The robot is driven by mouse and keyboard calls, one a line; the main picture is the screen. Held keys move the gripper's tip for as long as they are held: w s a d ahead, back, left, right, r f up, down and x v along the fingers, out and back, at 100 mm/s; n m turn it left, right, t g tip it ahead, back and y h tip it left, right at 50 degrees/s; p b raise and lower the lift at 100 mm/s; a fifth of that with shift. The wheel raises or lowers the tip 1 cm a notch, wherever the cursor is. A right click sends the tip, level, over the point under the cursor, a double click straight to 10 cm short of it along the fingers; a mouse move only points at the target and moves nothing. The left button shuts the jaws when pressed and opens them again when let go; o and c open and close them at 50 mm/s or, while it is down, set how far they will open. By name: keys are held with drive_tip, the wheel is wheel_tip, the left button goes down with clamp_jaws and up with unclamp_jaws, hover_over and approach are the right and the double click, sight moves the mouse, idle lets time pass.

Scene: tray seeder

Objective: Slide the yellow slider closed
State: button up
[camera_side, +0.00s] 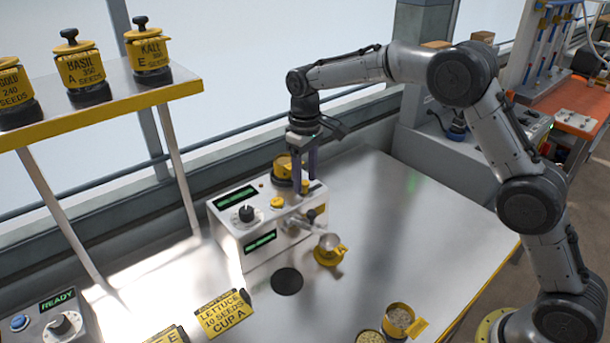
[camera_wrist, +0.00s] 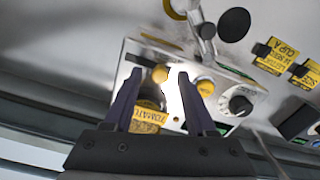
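The white seeder box (camera_side: 236,222) stands on the metal table. A small yellow knob (camera_side: 314,186), which looks like the slider, is on its right part, close to my fingertips. It also shows in the wrist view (camera_wrist: 160,73), between my two fingertips. My gripper (camera_side: 304,180) points down over the box; its dark fingers are apart in the wrist view (camera_wrist: 160,75), with a bright gap between them. I cannot tell whether either finger touches the knob. A yellow jar labelled TOMATO (camera_wrist: 148,117) sits on the box behind the fingers.
A round yellow button (camera_side: 277,202) and black dial (camera_side: 246,213) are left of the gripper. A yellow cup (camera_side: 329,250) sits under the box's spout. A seed jar shelf (camera_side: 100,108) stands at left.

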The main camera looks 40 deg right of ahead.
clamp_jaws()
drive_tip(key=shift+r, duration=0.1)
idle(1.2)
